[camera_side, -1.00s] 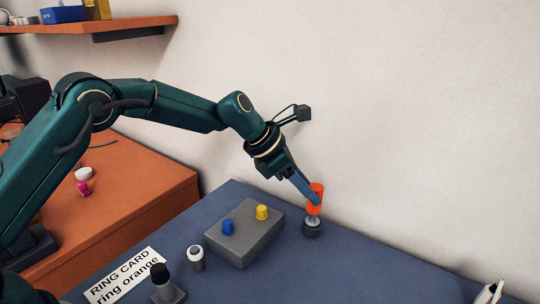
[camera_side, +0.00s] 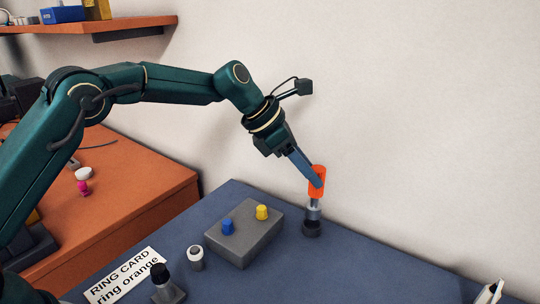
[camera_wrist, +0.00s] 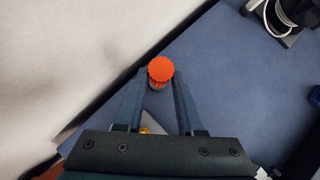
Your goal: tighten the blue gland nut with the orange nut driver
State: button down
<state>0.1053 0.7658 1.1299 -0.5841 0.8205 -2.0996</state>
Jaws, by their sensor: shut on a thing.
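My gripper (camera_side: 318,178) is shut on the handle of the orange nut driver (camera_side: 316,172), held upright. In the wrist view the round orange top of the driver (camera_wrist: 161,69) shows between my two fingertips (camera_wrist: 160,82). The driver's grey shaft and socket (camera_side: 314,210) are directly above a dark round holder (camera_side: 312,228) on the blue table; whether the socket is fully clear of it I cannot tell. The blue gland nut (camera_side: 227,226) sits on top of the grey box (camera_side: 243,248), to the left of the driver.
A yellow nut (camera_side: 262,212) is on the same box, between the blue nut and the driver. A white-ringed dark piece (camera_side: 195,257), a black-knobbed stand (camera_side: 163,284) and a card reading "RING CARD ring orange" (camera_side: 125,275) are at front left. The table's right side is mostly clear.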

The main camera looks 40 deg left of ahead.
jog(key=s+a+r+m+g+h, duration=0.1)
jog(key=s+a+r+m+g, duration=0.1)
jog(key=s+a+r+m, duration=0.2)
jog(key=s+a+r, duration=0.3)
jog(key=s+a, duration=0.5)
jog(key=shift+s+a, duration=0.15)
jog(key=shift+a, duration=0.15)
jog(key=shift+f, duration=2.35)
jog(key=shift+f+h, duration=0.3)
jog(key=shift+f, duration=0.35)
jog(key=shift+f, duration=0.35)
jog(key=shift+f, duration=0.25)
